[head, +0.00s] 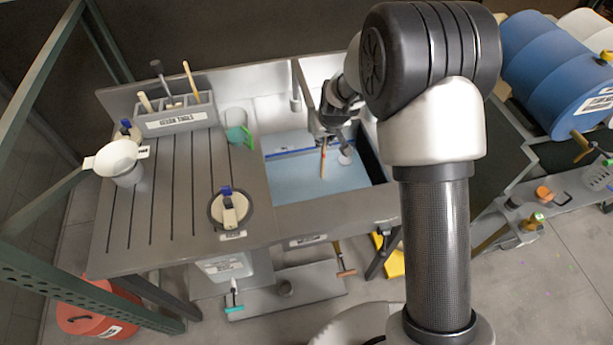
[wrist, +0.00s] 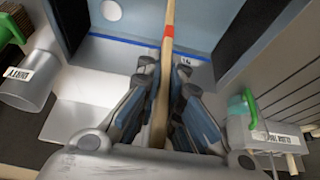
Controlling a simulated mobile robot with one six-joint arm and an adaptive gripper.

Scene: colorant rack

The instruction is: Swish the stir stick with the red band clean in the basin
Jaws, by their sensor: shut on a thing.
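My gripper (head: 329,122) is over the basin (head: 300,185), near its back right part. It is shut on a wooden stir stick (head: 323,160) that hangs down toward the basin's blue-grey inside. In the wrist view, the stick (wrist: 162,92) runs between the fingers (wrist: 165,95) and a red band (wrist: 168,31) shows beyond the fingertips. A blue line (wrist: 120,41) runs along the basin wall. I cannot tell whether the stick's lower end touches the water or the bottom.
A grey tool holder (head: 177,122) with several tools stands at the back left. A green-handled teal item (head: 237,136) lies beside the basin. A thin divider stands behind the basin.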

